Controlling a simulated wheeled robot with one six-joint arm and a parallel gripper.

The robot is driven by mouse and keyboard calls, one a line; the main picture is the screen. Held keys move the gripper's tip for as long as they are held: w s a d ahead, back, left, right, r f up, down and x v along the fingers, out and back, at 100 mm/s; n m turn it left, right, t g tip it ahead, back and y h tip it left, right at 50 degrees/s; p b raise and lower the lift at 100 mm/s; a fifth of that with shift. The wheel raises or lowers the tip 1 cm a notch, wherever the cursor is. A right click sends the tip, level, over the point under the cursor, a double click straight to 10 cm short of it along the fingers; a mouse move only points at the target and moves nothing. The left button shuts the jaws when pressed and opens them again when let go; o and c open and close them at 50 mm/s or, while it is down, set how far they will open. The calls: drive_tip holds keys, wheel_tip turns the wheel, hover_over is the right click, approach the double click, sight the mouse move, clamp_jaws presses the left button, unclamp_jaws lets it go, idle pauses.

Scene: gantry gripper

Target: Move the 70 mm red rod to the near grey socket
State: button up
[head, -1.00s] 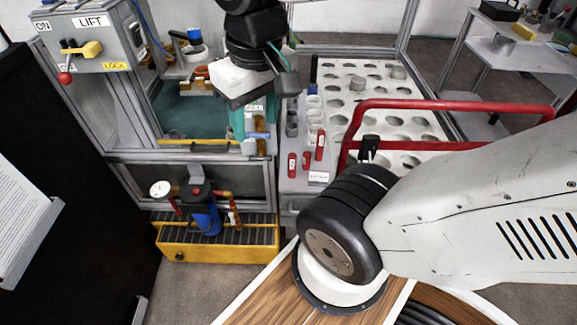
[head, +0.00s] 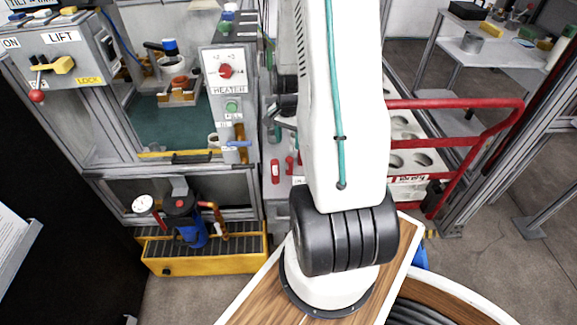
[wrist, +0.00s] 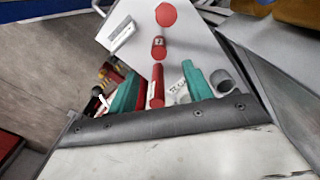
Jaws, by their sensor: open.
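Several red rods stand on a pale plate. In the wrist view one red rod (wrist: 156,88) shows between the green fingers of my gripper (wrist: 160,73), with space on both sides. A second red rod (wrist: 158,47) and a third red rod (wrist: 166,14) are beyond the fingertips. I cannot tell which is 70 mm. My gripper is open and empty. A grey hollow socket (wrist: 222,82) is just right of the right finger; I cannot tell whether it is the near one. In the head view two red rods (head: 275,171) (head: 289,165) show left of my arm, which hides other sockets.
A red rail (head: 460,103) runs in front of the white holed rack (head: 402,160) on the right. A heater panel (head: 227,85) stands left of my arm. A yellow drip tray (head: 205,262) with a blue filter (head: 195,232) is at lower left.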

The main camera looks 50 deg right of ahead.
sight(289, 159)
wheel_tip(289, 159, down, 9)
drive_tip(key=shift+s+d+f, duration=0.1)
drive_tip(key=shift+d, duration=0.05)
clamp_jaws()
idle(0.4)
